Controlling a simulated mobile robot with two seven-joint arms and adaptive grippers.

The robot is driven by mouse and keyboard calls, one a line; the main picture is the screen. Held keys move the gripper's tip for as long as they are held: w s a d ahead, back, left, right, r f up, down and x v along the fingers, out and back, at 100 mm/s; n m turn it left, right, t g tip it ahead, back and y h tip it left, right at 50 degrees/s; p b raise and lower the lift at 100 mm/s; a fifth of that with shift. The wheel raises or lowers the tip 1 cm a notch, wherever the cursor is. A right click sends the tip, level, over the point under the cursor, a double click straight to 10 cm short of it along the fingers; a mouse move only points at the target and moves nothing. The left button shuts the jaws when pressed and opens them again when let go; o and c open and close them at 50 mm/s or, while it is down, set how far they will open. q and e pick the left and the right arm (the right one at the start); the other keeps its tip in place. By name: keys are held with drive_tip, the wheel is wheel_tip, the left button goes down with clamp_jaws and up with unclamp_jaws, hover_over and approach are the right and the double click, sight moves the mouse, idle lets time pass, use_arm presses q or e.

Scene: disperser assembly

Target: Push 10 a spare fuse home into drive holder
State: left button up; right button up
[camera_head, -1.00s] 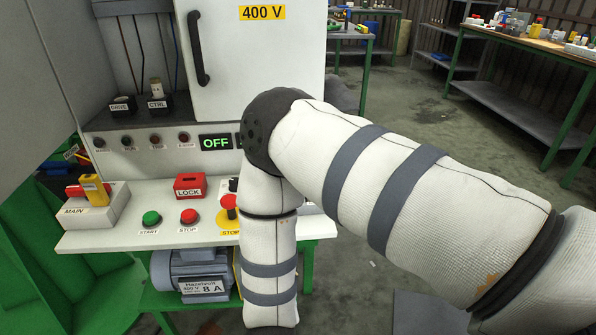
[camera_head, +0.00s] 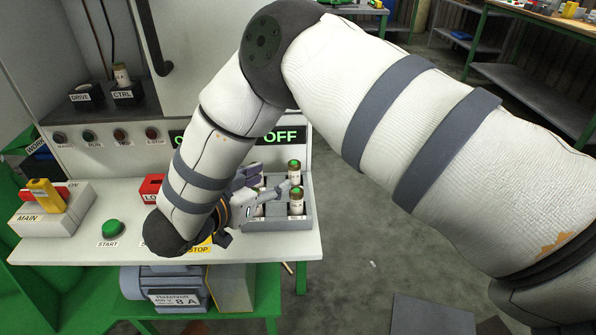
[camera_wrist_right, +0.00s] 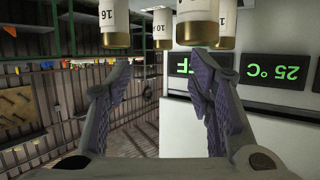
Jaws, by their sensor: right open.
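My right gripper (camera_head: 268,188) is at the fuse tray (camera_head: 280,225) on the right end of the bench. In the right wrist view the gripper (camera_wrist_right: 162,62) is open, with nothing between its purple-padded fingers. That view is upside down. A fuse marked 10 A (camera_wrist_right: 162,26) shows beyond the fingertips, near a fuse marked 16 (camera_wrist_right: 115,20). In the head view, green-topped fuses (camera_head: 296,200) stand upright in the tray; others are partly hidden by the gripper. The black DRIVE holder (camera_head: 86,94) in the cabinet shows no fuse standing in it. My left gripper is out of view.
The CTRL holder (camera_head: 128,93) beside DRIVE has a fuse upright in it. The open cabinet door (camera_head: 190,40) hangs near my arm. The MAIN switch (camera_head: 45,200), START button (camera_head: 113,228) and red LOCK box (camera_head: 152,187) stand on the bench. My forearm covers part of the panel.

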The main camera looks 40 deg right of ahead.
sight(291, 168)
drive_tip(key=x, duration=0.9)
drive_tip(key=shift+w+d+f, duration=0.1)
drive_tip(key=shift+w+d, duration=0.15)
drive_tip(key=shift+w, duration=0.05)
drive_tip(key=shift+a, duration=0.1)
clamp_jaws()
